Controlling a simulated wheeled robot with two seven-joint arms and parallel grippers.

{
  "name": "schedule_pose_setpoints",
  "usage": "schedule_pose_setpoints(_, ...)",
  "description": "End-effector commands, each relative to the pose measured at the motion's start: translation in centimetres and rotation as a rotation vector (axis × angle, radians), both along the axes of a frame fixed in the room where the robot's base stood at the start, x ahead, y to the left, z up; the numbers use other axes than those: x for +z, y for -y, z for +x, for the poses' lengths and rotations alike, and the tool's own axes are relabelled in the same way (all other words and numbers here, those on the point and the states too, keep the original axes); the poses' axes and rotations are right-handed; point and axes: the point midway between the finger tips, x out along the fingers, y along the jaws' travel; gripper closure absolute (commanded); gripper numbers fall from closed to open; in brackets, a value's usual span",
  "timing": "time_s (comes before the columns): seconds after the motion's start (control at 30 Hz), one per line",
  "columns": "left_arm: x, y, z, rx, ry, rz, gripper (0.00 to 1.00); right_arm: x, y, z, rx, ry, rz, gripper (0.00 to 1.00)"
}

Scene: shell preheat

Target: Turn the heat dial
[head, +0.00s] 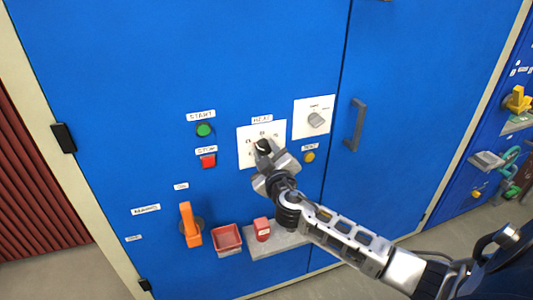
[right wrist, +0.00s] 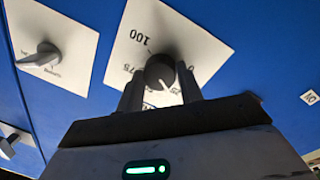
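The heat dial is a round black knob (head: 262,146) on a white plate under a HEAT label. In the right wrist view the dial (right wrist: 160,71) sits between the two finger tips, with the marks 100, 75 and 0 around it. A pale pointer mark shows at its lower right. My right gripper (head: 267,160) reaches up to the plate from the lower right. In its wrist view the right gripper (right wrist: 161,88) has one finger on each side of the dial, seemingly touching it. My left gripper is out of view.
A grey knob (head: 316,120) on its own plate is to the right, near a door handle (head: 356,124). A green button (head: 204,130) and a red button (head: 208,161) are to the left. Below are an orange lever (head: 190,226), a red tray (head: 227,238) and a grey shelf (head: 272,245).

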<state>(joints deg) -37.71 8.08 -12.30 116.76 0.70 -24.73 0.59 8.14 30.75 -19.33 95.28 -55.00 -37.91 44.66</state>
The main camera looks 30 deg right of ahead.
Motion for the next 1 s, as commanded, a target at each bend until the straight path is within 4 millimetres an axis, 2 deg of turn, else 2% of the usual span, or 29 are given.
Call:
schedule_pose_setpoints(0.23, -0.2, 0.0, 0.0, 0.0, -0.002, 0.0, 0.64, -0.1, 0.0, 0.0, 0.0, -0.005, -0.025, 0.86)
schedule_pose_setpoints(0.43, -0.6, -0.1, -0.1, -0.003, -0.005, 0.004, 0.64, -0.1, 0.0, 0.0, -0.001, -0.026, -0.115, 0.86)
schedule_pose_setpoints(1.0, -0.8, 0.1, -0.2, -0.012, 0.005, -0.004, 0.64, -0.2, 0.1, -0.1, -0.001, -0.146, -0.612, 0.86)
